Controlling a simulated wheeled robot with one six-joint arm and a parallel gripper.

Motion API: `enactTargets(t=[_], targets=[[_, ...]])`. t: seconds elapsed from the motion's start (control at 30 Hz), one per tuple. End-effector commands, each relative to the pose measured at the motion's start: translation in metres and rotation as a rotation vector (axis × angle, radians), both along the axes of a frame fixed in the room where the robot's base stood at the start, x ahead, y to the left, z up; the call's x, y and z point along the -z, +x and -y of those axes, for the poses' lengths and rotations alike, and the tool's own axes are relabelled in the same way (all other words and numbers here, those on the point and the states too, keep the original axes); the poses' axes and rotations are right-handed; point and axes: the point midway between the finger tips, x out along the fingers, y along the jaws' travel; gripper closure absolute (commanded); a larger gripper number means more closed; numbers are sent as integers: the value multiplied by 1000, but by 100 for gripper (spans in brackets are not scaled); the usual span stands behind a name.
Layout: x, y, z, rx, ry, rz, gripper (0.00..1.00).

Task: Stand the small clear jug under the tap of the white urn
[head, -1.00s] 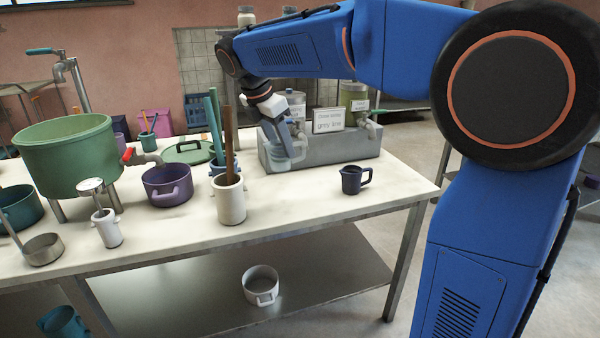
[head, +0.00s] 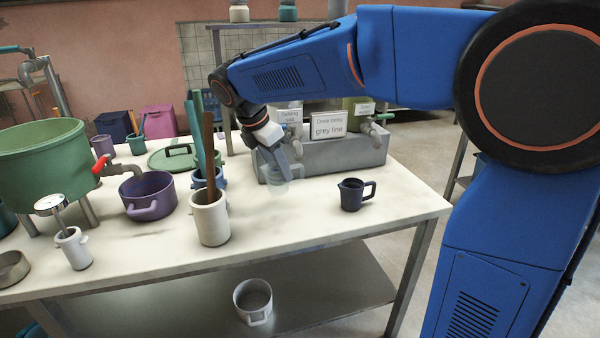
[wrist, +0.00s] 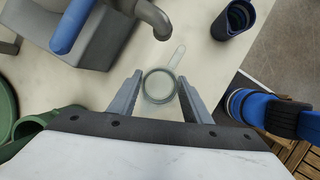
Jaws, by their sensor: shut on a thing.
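My gripper (wrist: 153,98) is shut on the small clear jug (wrist: 160,88), a see-through cup whose handle points away from the palm in the wrist view. In the head view the jug (head: 278,182) is faint, at the front of the grey stand; I cannot tell if it touches the table. A grey tap spout (wrist: 150,14) ends just beyond the jug in the wrist view, with a blue lever (wrist: 70,27) to its left. The jug is not under it. The pale urn (head: 290,113), labelled "Setting salt", is partly hidden by my arm.
A dark jug (head: 351,195) stands to the right. A white pot with sticks (head: 210,220) stands to the left, near a purple pot (head: 148,197). The table's front middle is clear.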

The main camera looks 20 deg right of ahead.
Motion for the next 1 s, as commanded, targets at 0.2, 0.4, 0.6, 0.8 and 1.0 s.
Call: enactTargets(t=[0.2,0.4,0.6,0.8,1.0], targets=[[36,3,6,3,0,0,77],[35,17,33,3,1,0,77],[35,21,41,1,1,0,77],[35,31,59,3,1,1,77],[45,37,71,-1,0,-2,77]])
